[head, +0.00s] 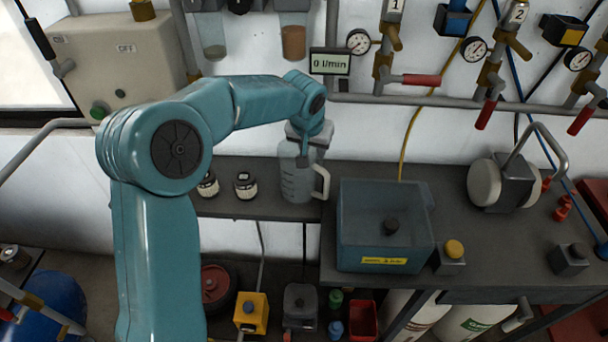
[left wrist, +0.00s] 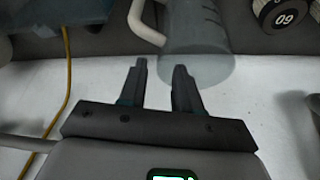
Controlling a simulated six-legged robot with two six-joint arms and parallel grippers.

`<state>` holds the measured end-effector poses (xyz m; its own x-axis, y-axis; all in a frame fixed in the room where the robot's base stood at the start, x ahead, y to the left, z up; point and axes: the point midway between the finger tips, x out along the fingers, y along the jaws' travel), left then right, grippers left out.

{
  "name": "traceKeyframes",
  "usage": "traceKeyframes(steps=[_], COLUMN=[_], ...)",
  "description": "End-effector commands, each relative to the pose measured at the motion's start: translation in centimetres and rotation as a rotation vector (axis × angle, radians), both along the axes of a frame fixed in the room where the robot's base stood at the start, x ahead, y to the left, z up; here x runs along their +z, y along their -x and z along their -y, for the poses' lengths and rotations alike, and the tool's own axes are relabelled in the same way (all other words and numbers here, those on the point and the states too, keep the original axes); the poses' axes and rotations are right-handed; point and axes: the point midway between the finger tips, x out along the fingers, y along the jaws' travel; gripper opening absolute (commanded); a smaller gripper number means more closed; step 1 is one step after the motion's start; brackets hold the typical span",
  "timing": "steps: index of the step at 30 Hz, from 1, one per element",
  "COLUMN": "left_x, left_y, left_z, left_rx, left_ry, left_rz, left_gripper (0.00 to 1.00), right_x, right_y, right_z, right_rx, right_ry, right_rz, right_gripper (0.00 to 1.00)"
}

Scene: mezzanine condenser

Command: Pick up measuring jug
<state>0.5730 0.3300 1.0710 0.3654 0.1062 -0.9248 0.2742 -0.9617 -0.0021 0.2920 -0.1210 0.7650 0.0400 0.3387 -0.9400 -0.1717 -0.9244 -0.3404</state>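The measuring jug (head: 297,183) is a clear, greyish jug with a pale handle on its right side. It stands upright on the dark shelf (head: 262,207). It also shows in the left wrist view (left wrist: 208,45), upside down, with its handle (left wrist: 146,22) to the left. My left gripper (head: 305,158) is over the jug's top, pointing down, and hides part of the rim. In the left wrist view its two fingers (left wrist: 160,68) are apart with nothing gripped between them. One fingertip overlaps the jug's mouth; I cannot tell whether it touches. My right gripper is not in view.
Two small dark-and-white knobs or weights (head: 245,186) stand left of the jug. A blue-grey lidded box (head: 385,255) stands on the bench to the right, close to the handle side. Pipes, gauges and a "0 l/min" display (head: 330,62) are on the wall behind.

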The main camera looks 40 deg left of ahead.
Motion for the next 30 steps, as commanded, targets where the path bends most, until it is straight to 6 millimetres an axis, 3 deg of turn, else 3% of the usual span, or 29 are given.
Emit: traceKeyframes(steps=[5,12,21,23,24,30], left_x=[-1.0,-4.4,-5.2,-5.2,-5.2,-5.2], left_y=[-0.8,-2.6,-3.0,-3.0,-3.0,-2.9], left_z=[-0.2,-0.7,-0.8,-0.8,-0.8,-0.8], left_rx=[0.001,0.001,0.000,0.000,0.000,0.000], left_ry=[0.000,0.000,0.000,0.000,0.000,0.000], left_rz=[-0.002,-0.002,0.001,0.001,0.001,0.000], left_gripper=[0.33,0.33,0.33,0.17,0.03,0.00], right_x=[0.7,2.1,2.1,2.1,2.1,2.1], right_y=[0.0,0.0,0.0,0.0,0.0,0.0], right_z=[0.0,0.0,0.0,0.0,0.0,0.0], right_rx=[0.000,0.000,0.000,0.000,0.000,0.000], right_ry=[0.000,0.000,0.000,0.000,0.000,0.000], right_rz=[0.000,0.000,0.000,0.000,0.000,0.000], right_gripper=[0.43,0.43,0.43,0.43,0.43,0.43])
